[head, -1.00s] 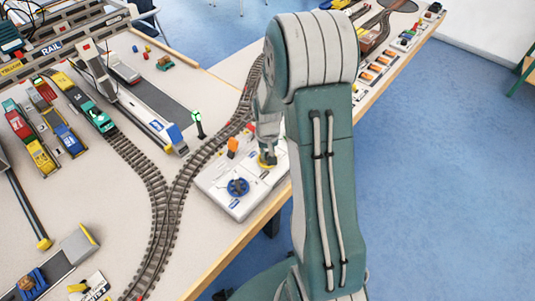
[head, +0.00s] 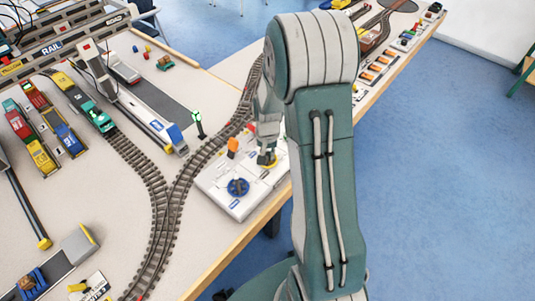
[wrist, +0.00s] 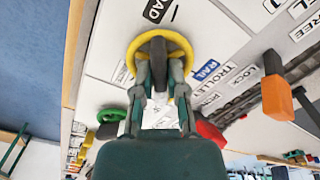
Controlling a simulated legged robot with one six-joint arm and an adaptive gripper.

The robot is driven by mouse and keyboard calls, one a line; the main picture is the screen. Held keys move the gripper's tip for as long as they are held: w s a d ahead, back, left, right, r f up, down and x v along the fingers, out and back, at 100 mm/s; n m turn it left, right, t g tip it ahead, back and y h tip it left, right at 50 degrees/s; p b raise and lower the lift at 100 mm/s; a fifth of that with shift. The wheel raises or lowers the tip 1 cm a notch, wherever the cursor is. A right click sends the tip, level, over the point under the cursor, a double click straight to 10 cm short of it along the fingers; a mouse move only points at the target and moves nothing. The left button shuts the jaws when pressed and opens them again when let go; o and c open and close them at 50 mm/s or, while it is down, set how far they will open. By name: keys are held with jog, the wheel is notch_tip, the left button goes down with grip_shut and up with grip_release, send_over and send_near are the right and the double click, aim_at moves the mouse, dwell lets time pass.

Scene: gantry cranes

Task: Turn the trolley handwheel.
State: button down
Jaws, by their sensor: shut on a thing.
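A yellow handwheel (wrist: 131,52) lies under my gripper (wrist: 159,72) in the wrist view. A TROLLEY label is printed beside it. My gripper's two fingers are closed on the wheel's hub and spoke area, hiding its middle. In the head view the yellow handwheel (head: 270,162) shows only partly, at the lower end of my gripper (head: 266,157). It sits on the light control panel (head: 213,188) at the table's edge.
A blue handwheel (head: 238,187) and an orange lever (head: 233,146) stand close by on the panel. The wrist view also shows the orange lever (wrist: 277,97), a green wheel (wrist: 110,117) and a red part (wrist: 210,131). Toy rail tracks (head: 177,190) run left of the panel.

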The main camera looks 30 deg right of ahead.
aim_at(267, 153)
jog(key=c, duration=0.7)
grip_release()
jog(key=shift+w+r, duration=0.1)
jog(key=shift+w, duration=0.1)
jog(key=shift+s, duration=0.1)
notch_tip(267, 153, up, 12)
jog(key=shift+f, duration=0.1)
